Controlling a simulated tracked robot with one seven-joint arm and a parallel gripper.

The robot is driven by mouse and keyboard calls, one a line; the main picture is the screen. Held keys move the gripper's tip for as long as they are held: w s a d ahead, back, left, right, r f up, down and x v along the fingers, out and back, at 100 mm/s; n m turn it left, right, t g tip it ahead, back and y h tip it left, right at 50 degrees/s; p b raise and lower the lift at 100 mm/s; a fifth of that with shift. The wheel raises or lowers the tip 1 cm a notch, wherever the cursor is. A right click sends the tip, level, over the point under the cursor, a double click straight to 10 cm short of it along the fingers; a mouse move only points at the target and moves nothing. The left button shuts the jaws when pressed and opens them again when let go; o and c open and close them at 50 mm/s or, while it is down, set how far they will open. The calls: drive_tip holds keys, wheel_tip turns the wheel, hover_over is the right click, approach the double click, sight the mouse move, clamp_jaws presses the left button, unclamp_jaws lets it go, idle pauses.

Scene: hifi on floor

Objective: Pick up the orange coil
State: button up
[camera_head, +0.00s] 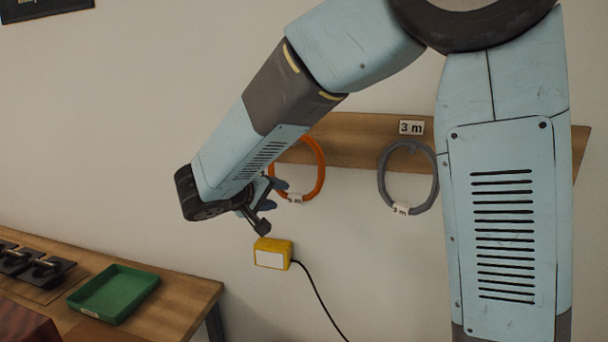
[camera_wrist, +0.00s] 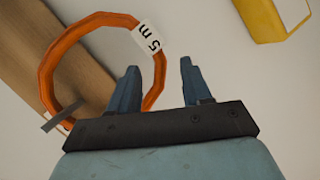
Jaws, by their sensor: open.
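The orange coil (camera_head: 321,165) hangs in front of the wooden board on the wall, partly hidden by my arm in the head view. In the wrist view the orange coil (camera_wrist: 47,72) is a ring with a white "5 m" tag, hanging by a grey peg (camera_wrist: 60,119). My gripper (camera_head: 271,207) is open at the coil's lower left in the head view. In the wrist view my gripper (camera_wrist: 159,67) has its two blue fingers apart, and the coil's tagged side shows between them. I cannot tell whether it lies at fingertip depth. The gripper holds nothing.
A grey coil (camera_head: 383,176) hangs to the right on the same wooden board (camera_head: 350,140), under a "3 m" label. A yellow box (camera_head: 272,254) with a black cable is on the wall below the gripper. A green tray (camera_head: 113,292) stands on a wooden bench at lower left.

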sight(282, 192)
drive_tip(key=shift+r+x, duration=0.15)
drive_tip(key=shift+x, duration=1.25)
drive_tip(key=shift+r+x, duration=0.15)
drive_tip(key=shift+x, duration=1.3)
drive_tip(key=shift+r, duration=0.1)
clamp_jaws()
